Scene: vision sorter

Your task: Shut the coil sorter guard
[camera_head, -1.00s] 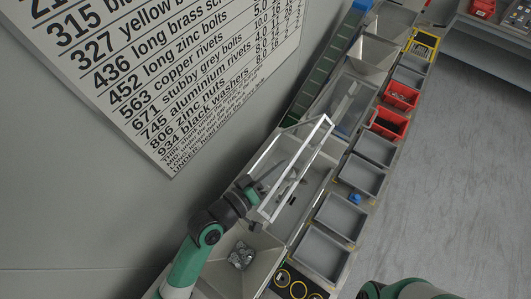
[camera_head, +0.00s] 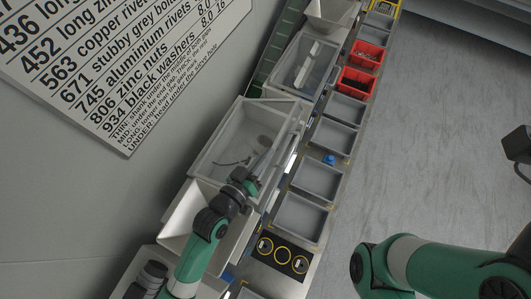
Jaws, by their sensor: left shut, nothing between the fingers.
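The coil sorter guard (camera_head: 286,134), a clear pane in a pale frame, now lies low over the grey sorter tray (camera_head: 203,164). Whether it is fully down is hard to tell, since my left gripper and its shadowed edge overlap there. Small dark pieces show in the tray. My left gripper (camera_head: 255,178) is shut and empty at the near right corner of the guard; I cannot tell whether it touches the frame.
A row of grey bins (camera_head: 317,180) and two red bins (camera_head: 357,80) runs along the right of the sorter. A blue piece (camera_head: 329,160) sits between bins. A black panel with yellow rings (camera_head: 282,254) lies nearer. Open floor (camera_head: 430,150) is to the right.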

